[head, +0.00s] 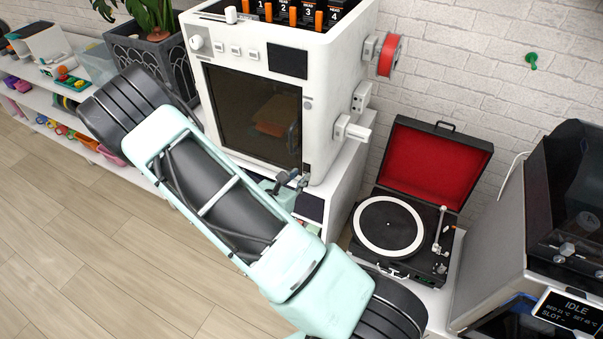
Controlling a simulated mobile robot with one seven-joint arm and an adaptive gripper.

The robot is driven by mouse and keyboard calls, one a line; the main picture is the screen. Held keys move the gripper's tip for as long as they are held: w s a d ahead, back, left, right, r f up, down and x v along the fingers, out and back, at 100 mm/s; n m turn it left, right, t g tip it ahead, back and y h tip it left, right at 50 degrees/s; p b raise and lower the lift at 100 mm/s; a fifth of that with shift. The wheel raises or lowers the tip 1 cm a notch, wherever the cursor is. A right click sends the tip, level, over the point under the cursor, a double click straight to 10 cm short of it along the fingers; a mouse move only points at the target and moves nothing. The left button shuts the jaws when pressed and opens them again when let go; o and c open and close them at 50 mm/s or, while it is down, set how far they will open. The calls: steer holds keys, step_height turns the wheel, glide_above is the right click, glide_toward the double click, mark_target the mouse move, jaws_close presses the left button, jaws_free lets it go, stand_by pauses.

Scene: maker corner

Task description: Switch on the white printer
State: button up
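The white printer (334,62) stands upright against the brick wall at the top middle. Its front has a round knob (196,42), a row of small buttons (235,51), a dark blank screen (287,61) and a dark window door (254,115) with an orange shape behind it. My mint and black arm crosses in front of its lower part. The grey tips of my gripper (289,181) show just in front of the printer's lower right front corner. The rest of the gripper is hidden behind my arm, and its opening is unclear. I cannot tell whether it touches the printer.
A turntable (413,254) with an open red-lined lid stands right of the printer. A dark machine (574,200) at the far right has a lit screen (568,309) reading IDLE. A red spool (389,55) sticks out from the printer's side. A potted plant (145,55) stands left.

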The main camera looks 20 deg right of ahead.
mark_target(306, 169)
steer(key=shift+x, duration=1.15)
jaws_close()
steer(key=f+h+b, duration=0.1)
steer(key=b, duration=0.2)
steer(key=shift+t, duration=0.4)
steer(key=t+h+b, duration=0.1)
steer(key=b, duration=0.2)
steer(key=shift+r, duration=0.1)
